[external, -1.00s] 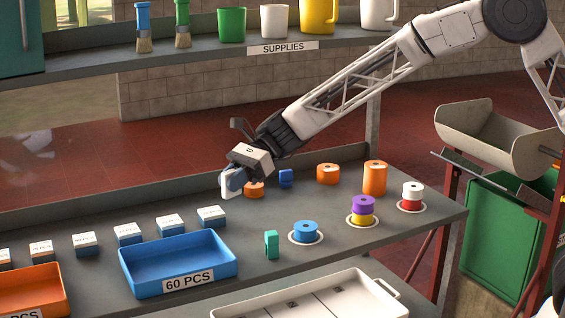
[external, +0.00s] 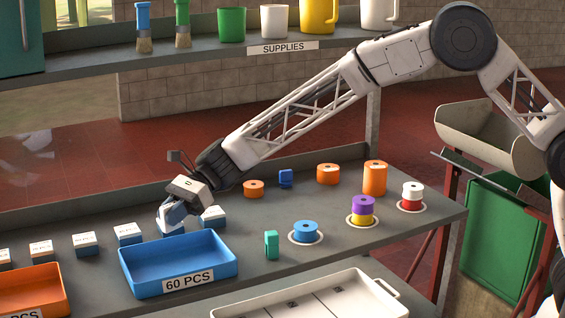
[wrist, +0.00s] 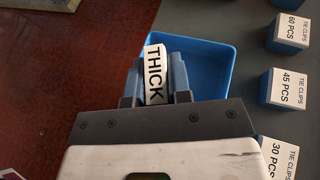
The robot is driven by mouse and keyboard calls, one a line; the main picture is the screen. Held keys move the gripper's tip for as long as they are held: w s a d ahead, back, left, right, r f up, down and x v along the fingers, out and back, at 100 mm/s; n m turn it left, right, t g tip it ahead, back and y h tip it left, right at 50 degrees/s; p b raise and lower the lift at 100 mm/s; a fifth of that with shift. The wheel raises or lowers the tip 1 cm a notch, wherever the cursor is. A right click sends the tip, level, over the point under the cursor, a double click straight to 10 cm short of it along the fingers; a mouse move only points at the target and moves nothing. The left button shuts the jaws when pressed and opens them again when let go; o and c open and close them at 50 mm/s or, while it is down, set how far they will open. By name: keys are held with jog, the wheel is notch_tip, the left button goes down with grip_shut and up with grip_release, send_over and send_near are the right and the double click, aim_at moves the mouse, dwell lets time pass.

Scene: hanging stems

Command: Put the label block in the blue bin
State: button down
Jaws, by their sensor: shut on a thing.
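The label block, a white slab reading THICK (wrist: 154,75), is held between the blue fingers of my gripper (wrist: 153,85) in the wrist view. In the external view my gripper (external: 173,213) is above the row of small blocks, just behind the far rim of the blue bin; the label block is hard to separate there from the block behind it. The blue bin (external: 150,286), marked 60 PCS, stands empty on the bench. In the wrist view its floor (wrist: 215,65) lies below and beyond the fingers, and the label block overlaps its left part.
A row of white-topped blue tie clips blocks (external: 85,244) stands behind the bins. An orange bin (external: 30,285) is at left. A green block (external: 271,245) and a blue spool (external: 305,230) stand right of the blue bin. A shelf (external: 280,50) runs above.

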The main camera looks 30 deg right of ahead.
jog(key=shift+f, duration=0.2)
send_over(180, 265)
jog(key=shift+f, duration=2.5)
jog(key=shift+f, duration=2.5)
jog(key=shift+f, duration=0.15)
jog(key=c, duration=1.1)
grip_release()
jog(key=shift+o, duration=0.2)
